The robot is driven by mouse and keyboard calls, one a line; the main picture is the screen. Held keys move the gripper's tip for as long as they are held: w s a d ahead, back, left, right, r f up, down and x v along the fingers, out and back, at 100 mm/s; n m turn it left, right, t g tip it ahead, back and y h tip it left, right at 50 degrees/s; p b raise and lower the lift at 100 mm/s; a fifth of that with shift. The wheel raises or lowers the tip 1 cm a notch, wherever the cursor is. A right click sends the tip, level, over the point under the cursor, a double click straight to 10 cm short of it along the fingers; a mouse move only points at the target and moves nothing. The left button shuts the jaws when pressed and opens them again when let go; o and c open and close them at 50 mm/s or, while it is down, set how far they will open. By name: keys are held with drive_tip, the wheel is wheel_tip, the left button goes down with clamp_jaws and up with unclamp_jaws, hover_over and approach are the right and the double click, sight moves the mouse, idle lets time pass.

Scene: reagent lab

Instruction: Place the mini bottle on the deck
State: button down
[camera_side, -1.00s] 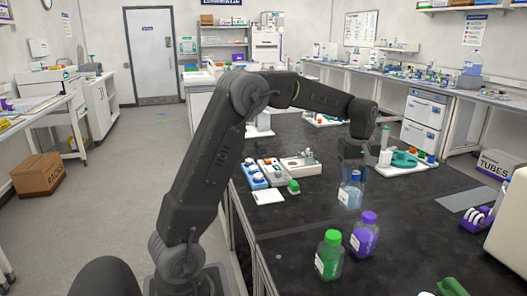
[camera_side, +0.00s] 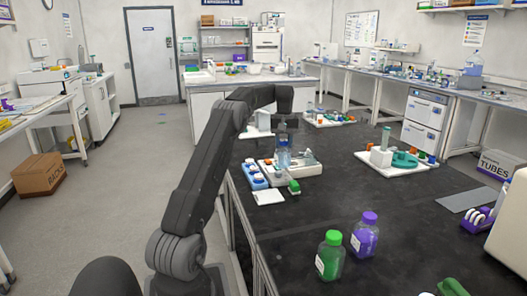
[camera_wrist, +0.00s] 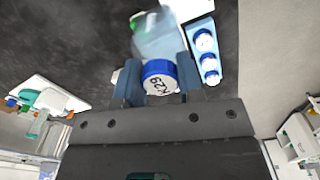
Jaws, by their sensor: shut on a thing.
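The mini bottle is clear with pale blue liquid and a white label; in the side view the bottle (camera_side: 283,157) hangs upright below my gripper (camera_side: 283,128). In the wrist view, my gripper (camera_wrist: 159,80) is shut on its blue cap (camera_wrist: 160,77), marked "K29", and the bottle body (camera_wrist: 158,38) extends beyond. The bottle is over or in front of a low pale deck (camera_side: 306,163) on the black bench. I cannot tell whether its base touches the deck.
A blue rack (camera_side: 252,177) with white-capped vials stands just left of the deck. A small green-capped item (camera_side: 294,187) and white pad (camera_side: 268,197) lie in front. Green (camera_side: 330,256) and purple (camera_side: 365,236) bottles stand nearer. A white tray (camera_side: 415,168) sits right.

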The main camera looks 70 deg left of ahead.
sight(286, 147)
drive_tip(key=f, duration=0.2)
drive_tip(key=w+f, duration=0.1)
drive_tip(key=f, duration=0.1)
drive_tip(key=shift+d+f, duration=0.1)
drive_tip(key=shift+d, duration=0.1)
drive_tip(key=w+d+f, duration=0.3)
drive_tip(key=w+f, duration=0.7)
drive_tip(key=shift+d+f, duration=0.25)
drive_tip(key=shift+d, duration=0.15)
drive_tip(key=shift+f, duration=0.15)
drive_tip(key=c, duration=0.8)
unclamp_jaws()
drive_tip(key=shift+o, duration=0.2)
